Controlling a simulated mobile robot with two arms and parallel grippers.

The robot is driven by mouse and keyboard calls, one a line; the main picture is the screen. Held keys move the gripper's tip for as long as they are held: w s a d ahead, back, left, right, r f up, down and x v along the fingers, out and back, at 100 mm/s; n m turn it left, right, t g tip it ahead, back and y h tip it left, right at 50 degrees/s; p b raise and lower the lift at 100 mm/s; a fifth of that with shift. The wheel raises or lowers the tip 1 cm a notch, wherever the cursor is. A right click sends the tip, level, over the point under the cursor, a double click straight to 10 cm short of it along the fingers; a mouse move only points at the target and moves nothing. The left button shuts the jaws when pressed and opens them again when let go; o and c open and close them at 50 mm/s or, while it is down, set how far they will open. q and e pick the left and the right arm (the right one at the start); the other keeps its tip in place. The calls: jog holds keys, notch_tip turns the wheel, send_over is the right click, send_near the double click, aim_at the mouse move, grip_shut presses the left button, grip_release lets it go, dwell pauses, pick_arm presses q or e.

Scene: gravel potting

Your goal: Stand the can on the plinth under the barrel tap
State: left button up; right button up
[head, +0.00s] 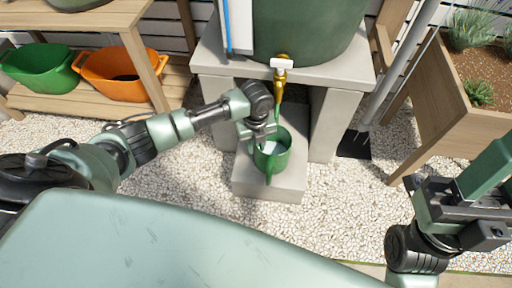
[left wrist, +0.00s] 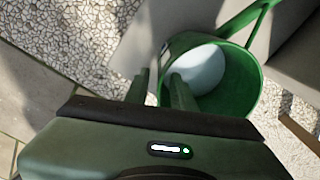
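The green can (head: 272,160) stands upright on the pale stone plinth (head: 268,188), below the brass tap (head: 280,88) of the barrel (head: 305,30). A green arm of the can rises close to the tap. My left gripper (head: 258,132) is at the can's rim. In the left wrist view the left gripper's fingers (left wrist: 160,92) straddle the can's (left wrist: 238,88) wall, one inside and one outside, with a gap visible between them. A pale round surface shows inside the can. My right gripper (head: 465,205) is at the right edge, away from the can; its fingers are unclear.
Stone block legs stand on both sides behind the plinth, under the slab (head: 345,68) that bears the barrel. A wooden planter (head: 450,105) stands at the right. A wooden shelf at the left holds a green tub (head: 40,68) and an orange tub (head: 122,75). Gravel (head: 345,205) around the plinth is clear.

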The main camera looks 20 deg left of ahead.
pick_arm(q)
jog(key=shift+r+p, duration=0.65)
jog(key=shift+r, duration=1.25)
